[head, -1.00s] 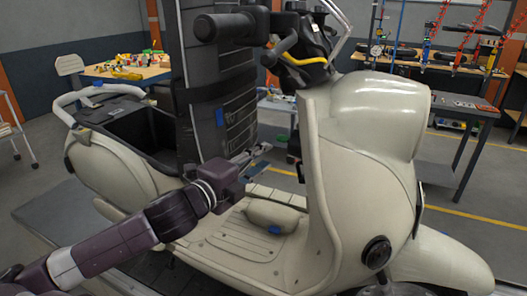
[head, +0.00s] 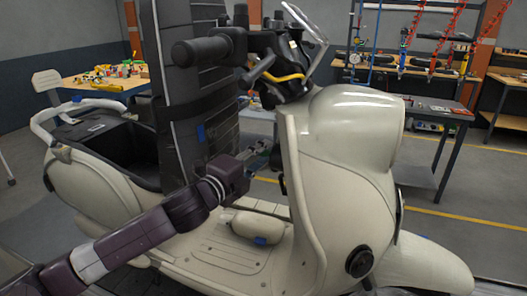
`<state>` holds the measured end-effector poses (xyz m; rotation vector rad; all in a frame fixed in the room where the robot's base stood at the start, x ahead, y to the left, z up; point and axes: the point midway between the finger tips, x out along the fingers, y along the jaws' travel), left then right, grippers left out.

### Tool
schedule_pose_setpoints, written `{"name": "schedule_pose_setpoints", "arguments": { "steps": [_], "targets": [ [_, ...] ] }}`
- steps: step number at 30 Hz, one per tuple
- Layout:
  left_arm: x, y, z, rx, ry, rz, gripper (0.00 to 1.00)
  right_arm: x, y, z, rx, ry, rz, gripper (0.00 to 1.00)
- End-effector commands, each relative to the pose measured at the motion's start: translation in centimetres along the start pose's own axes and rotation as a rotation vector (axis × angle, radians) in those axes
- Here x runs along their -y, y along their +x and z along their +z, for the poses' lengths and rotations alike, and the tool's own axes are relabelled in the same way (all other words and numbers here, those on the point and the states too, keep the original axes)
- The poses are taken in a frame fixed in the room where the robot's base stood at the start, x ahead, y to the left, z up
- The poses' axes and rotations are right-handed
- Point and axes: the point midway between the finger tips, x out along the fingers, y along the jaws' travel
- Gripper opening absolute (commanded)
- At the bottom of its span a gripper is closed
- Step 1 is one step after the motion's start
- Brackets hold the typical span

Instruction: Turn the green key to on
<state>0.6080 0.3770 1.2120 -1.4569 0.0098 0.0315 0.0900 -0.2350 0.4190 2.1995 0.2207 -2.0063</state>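A cream scooter (head: 342,165) stands side-on, its front to the right. My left gripper (head: 264,157) is above the footboard, just left of the inner face of the front leg shield (head: 293,150). Its fingers point right and slightly up, towards that face. The fingers are small and dark here, so I cannot tell how far apart they are or whether they touch anything. I cannot make out the green key. A small dark fitting (head: 283,185) shows on the shield's inner edge below the fingertips. My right gripper is not in view.
The handlebar (head: 262,72) with a yellow cable is above my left gripper. The scooter's open dark seat compartment (head: 118,140) is at the left. A workbench (head: 440,105) with hanging tools stands behind at right, and a wooden table (head: 105,82) with small parts at back left.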

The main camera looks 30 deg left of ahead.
Motion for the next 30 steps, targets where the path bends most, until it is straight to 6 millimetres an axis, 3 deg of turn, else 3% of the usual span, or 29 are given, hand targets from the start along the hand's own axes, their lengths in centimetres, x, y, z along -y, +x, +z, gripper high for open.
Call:
{"name": "schedule_pose_setpoints", "arguments": {
  "steps": [14,21,30],
  "targets": [
    [-0.04,0.8,-0.1,-0.001,0.002,0.001,0.28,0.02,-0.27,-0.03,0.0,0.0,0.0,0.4],
    [-0.03,0.79,-0.09,-0.001,0.001,0.001,0.01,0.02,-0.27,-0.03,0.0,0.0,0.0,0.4],
    [-0.04,0.78,-0.1,-0.001,0.001,0.001,0.0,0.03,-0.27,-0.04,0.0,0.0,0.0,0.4]
  ]
}}
